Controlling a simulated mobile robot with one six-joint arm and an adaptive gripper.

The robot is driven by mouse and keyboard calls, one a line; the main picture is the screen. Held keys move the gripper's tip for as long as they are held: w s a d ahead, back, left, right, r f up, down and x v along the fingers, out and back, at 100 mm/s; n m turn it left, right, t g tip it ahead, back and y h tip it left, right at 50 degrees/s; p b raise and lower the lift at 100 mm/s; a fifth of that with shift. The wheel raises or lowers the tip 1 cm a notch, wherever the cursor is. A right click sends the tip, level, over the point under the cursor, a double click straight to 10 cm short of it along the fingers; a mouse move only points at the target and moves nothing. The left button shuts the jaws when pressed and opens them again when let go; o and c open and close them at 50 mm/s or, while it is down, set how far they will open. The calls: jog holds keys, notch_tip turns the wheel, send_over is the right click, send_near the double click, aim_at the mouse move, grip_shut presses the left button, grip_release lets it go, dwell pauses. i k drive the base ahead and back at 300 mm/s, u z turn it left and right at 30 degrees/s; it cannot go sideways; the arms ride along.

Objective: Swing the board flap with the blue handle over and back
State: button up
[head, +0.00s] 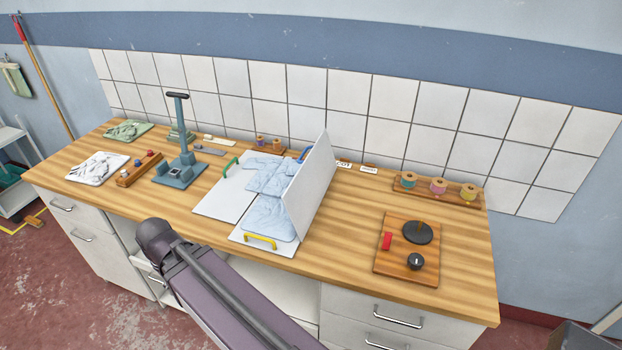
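The white folding board (217,204) lies on the wooden worktop with a crumpled light blue garment (270,181) on it. A left flap with a green handle (230,166) and a front part with a yellow handle (260,241) lie flat. A white flap (310,188) on the right stands raised and tilted. The blue handle (305,154) shows at the raised flap's upper left side, partly hidden. My arm crosses the lower middle of the head view, in front of the worktop. My gripper cannot be made out.
A blue-grey press stand (181,171) and a white cloth (97,168) are left of the board. A wooden panel with knobs (394,268) and a spool rack (438,190) are to the right. Bare worktop lies between the raised flap and the knob panel.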

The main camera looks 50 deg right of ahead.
aim_at(302, 197)
jog(key=z, duration=0.9)
